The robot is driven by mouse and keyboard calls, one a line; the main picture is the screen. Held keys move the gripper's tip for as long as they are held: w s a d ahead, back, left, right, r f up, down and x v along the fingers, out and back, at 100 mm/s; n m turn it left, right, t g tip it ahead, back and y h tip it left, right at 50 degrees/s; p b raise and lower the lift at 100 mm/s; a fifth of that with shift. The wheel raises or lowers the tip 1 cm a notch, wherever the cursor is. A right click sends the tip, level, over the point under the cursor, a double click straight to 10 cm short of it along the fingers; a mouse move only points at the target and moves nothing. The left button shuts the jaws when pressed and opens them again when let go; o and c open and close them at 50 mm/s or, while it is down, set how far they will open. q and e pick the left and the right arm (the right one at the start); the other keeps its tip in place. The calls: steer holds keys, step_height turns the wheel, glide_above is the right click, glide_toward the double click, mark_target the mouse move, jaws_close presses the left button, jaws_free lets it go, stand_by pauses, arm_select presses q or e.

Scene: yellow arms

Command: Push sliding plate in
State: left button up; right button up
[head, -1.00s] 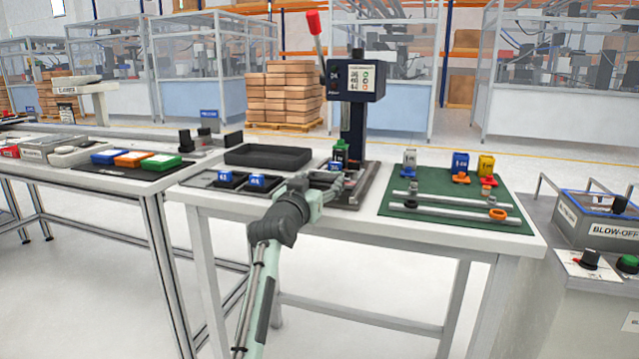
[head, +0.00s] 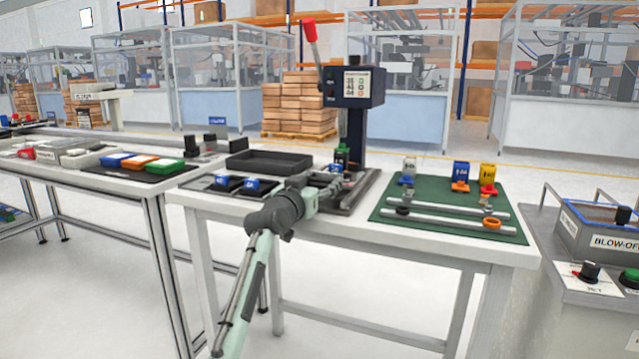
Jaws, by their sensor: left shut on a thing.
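The press (head: 356,88) stands on the white table, with a navy head, a dark column and a red-knobbed lever. The sliding plate (head: 352,197) shows as a dark, low piece at the press base, largely covered by my gripper. My left gripper (head: 332,181) is shut at the front left of the base, apparently on the sliding plate's near part; the exact contact is hidden. A green-and-black piece (head: 342,154) stands just behind the fingers, below the press head. My right gripper is out of view.
A black tray (head: 268,162) and blue-labelled parts (head: 250,184) lie left of the press. A green mat (head: 458,236) with rods, rings and small coloured holders lies to the right. A blow-off box (head: 600,225) stands beyond the table's right edge.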

arm_select(q)
steer(key=o, duration=1.2)
steer(key=shift+d+r, duration=0.2)
steer(key=shift+o, duration=1.1)
steer(key=shift+w+d+f, duration=0.15)
steer(key=shift+w+f, duration=0.05)
steer(key=shift+w, duration=0.05)
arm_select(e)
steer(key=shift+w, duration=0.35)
arm_select(q)
steer(key=shift+s+a, duration=0.15)
steer(key=shift+a, duration=0.05)
steer(key=v, duration=1.1)
steer(key=shift+s, duration=0.4)
steer(key=shift+a, duration=0.1)
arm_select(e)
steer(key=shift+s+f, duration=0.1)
